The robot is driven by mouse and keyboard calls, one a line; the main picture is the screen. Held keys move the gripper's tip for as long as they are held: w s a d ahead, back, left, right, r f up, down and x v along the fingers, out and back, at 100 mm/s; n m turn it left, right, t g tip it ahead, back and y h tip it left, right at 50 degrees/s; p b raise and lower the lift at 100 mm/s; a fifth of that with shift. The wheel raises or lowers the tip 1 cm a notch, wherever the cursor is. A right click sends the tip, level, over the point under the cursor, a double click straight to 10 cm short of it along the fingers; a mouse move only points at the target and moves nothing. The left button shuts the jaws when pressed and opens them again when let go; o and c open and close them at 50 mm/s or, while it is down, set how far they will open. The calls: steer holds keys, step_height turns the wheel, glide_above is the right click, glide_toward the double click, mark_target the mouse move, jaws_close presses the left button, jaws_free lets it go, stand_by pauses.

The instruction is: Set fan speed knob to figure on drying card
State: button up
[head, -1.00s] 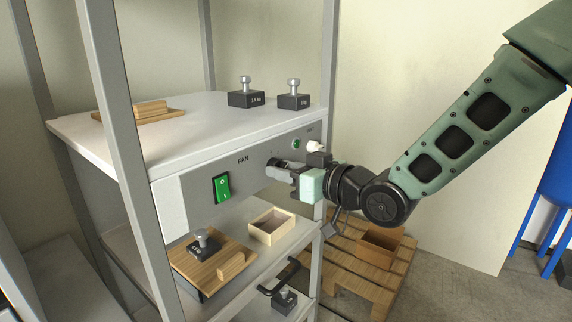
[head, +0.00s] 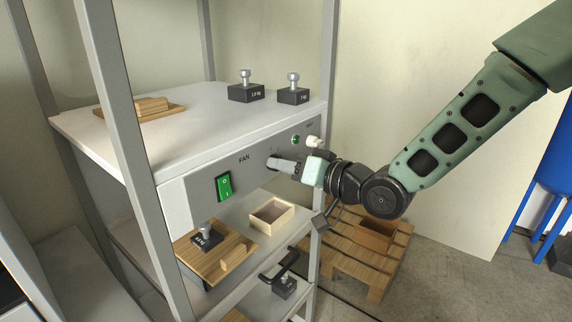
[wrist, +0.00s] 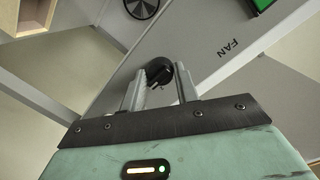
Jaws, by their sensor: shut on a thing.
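The black fan speed knob (wrist: 158,72) sits on the grey panel beside the FAN lettering (wrist: 228,48). In the wrist view it lies between the two grey fingers of my gripper (wrist: 160,88), and my gripper is shut on it. In the head view my gripper (head: 279,164) reaches the panel from the right, and its fingers hide most of the knob. The knob's pointer and scale are too small or covered to read. I can make out no drying card in either view.
The green rocker switch (head: 224,186) is left of the knob. A green lamp (head: 296,140) and a white knob (head: 313,141) are close above my gripper. Weights (head: 245,92) stand on the cabinet top. A shelf below holds an open wooden box (head: 272,215). Frame posts flank the cabinet.

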steer(key=shift+s, duration=0.1)
steer(key=o, duration=0.9)
steer(key=shift+o, duration=0.2)
steer(key=b+v, duration=1)
steer(key=v, duration=0.7)
steer(key=shift+d, duration=0.15)
steer(key=shift+r, duration=0.1)
